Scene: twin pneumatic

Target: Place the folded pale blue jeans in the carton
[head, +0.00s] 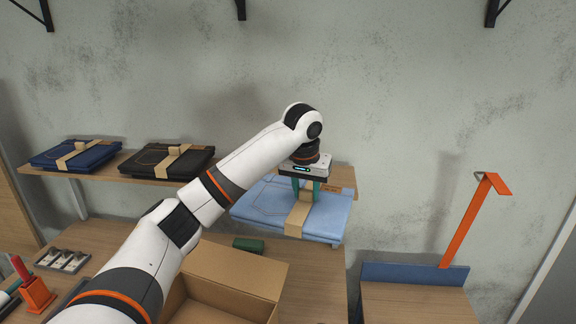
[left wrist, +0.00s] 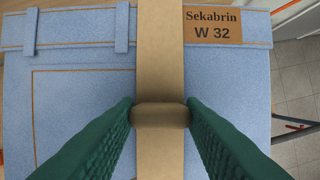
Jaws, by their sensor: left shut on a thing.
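The folded pale blue jeans (head: 326,217) have a tan paper band (head: 298,217) around them. They are at the right end of the wall shelf, and I cannot tell whether they touch it. My left gripper (head: 303,190) points down over them, its green fingers shut on the band. In the left wrist view the jeans (left wrist: 85,85) fill most of the picture, with a label reading "Sekabrin W 32" (left wrist: 212,25). The left fingers (left wrist: 160,118) pinch a raised fold of the band. The open carton (head: 235,268) stands below on the table, partly hidden by my left arm. My right gripper is not seen.
Dark blue folded jeans (head: 75,155) and black folded jeans (head: 167,160) lie on the shelf (head: 115,172) at left. A green block (head: 248,244) lies behind the carton. An orange bracket (head: 465,220) stands at right. Tools lie at the table's left.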

